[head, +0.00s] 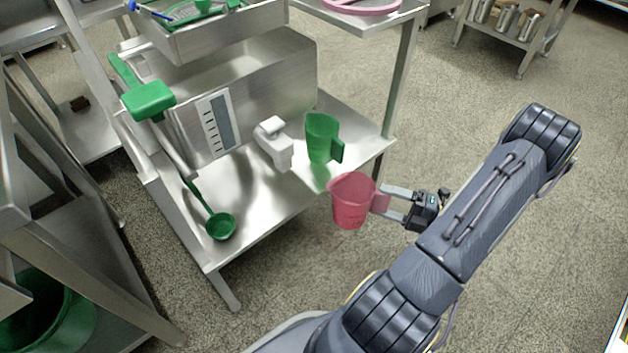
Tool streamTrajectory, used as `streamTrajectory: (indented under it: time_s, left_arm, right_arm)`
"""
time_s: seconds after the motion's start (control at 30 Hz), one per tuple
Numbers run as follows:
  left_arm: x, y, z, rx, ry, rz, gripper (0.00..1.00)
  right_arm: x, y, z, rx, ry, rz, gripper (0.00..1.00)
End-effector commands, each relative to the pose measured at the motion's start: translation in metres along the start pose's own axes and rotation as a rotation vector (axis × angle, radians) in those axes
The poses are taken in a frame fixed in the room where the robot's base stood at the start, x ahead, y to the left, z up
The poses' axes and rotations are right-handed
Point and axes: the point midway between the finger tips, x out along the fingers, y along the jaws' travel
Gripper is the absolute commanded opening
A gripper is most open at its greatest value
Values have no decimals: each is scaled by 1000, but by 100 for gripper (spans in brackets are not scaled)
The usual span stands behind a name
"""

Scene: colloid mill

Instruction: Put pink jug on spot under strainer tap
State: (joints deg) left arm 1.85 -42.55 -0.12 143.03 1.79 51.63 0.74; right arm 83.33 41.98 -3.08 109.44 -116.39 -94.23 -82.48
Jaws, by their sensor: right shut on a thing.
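The pink jug (351,207) is a see-through measuring jug, upright in the air just off the front edge of the steel table. My right gripper (385,201) is shut on its handle, on the jug's right side. The strainer (268,82) is a steel box on the table, and a white tap (273,143) sticks out of its front. Bare table top (262,188) shows below the tap; I cannot make out a marked spot there. My left gripper is not in view.
A green jug (322,138) stands on the table just right of the tap, close behind the pink jug. A green ladle (219,225) hangs or lies at the left front. A green scoop (148,98) is at the strainer's left. A table leg (400,70) rises at right.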

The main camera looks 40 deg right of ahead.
Motion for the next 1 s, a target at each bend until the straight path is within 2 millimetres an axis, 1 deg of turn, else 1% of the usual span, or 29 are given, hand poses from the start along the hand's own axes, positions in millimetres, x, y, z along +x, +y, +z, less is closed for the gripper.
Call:
streamTrajectory:
  time_s: [0.03,0.3,0.4,0.5,0.6,0.77,0.83,1.0]
  left_arm:
    - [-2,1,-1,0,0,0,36]
    - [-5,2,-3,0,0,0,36]
    - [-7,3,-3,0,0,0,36]
    - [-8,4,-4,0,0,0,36]
    - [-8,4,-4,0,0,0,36]
    - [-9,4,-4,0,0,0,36]
    - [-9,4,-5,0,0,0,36]
    - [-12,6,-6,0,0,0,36]
  right_arm:
    - [16,2,-1,1,5,4,36]
    - [88,1,-1,2,6,4,36]
    - [114,2,-1,2,6,4,36]
    - [134,1,-1,1,4,3,36]
    - [145,0,0,0,1,1,36]
    - [154,0,0,0,1,2,36]
    - [161,0,0,1,1,2,36]
    - [192,1,-1,1,4,4,36]
